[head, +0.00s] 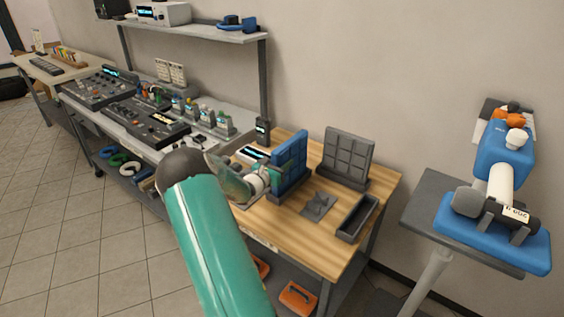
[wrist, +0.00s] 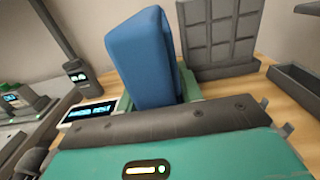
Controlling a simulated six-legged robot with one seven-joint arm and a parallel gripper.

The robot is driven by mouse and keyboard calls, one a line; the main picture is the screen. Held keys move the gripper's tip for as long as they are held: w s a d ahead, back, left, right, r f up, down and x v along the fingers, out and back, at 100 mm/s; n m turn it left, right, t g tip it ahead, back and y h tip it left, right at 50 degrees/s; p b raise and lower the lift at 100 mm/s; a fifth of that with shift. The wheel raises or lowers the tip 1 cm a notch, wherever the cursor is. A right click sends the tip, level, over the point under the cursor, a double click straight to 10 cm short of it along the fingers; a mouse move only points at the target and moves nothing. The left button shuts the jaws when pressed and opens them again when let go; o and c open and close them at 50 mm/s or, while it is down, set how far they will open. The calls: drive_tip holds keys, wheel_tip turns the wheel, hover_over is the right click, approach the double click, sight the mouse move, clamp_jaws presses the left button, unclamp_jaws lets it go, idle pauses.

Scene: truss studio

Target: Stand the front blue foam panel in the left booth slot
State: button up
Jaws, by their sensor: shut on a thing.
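In the wrist view the blue panel (wrist: 146,55) rises between my green fingers, leaning slightly. A dark grey base (head: 286,194) shows at the panel's foot; my gripper partly hides it, and I cannot tell whether the panel is seated in it. A grey gridded panel (head: 347,155) stands upright to the right, apart from the blue one; it also shows in the wrist view (wrist: 218,35).
A flat grey piece (head: 318,206) and an open dark tray (head: 358,218) lie on the table (head: 313,240) at the right. A black handheld radio (head: 263,131) and a lit display box (head: 250,154) are behind my gripper. A blue device stands on a side stand (head: 430,225).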

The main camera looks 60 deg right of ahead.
drive_tip(key=o, duration=0.7)
drive_tip(key=a, duration=0.3)
drive_tip(key=w+a, duration=0.1)
drive_tip(key=a, duration=0.7)
drive_tip(key=shift+w, duration=0.35)
idle(0.6)
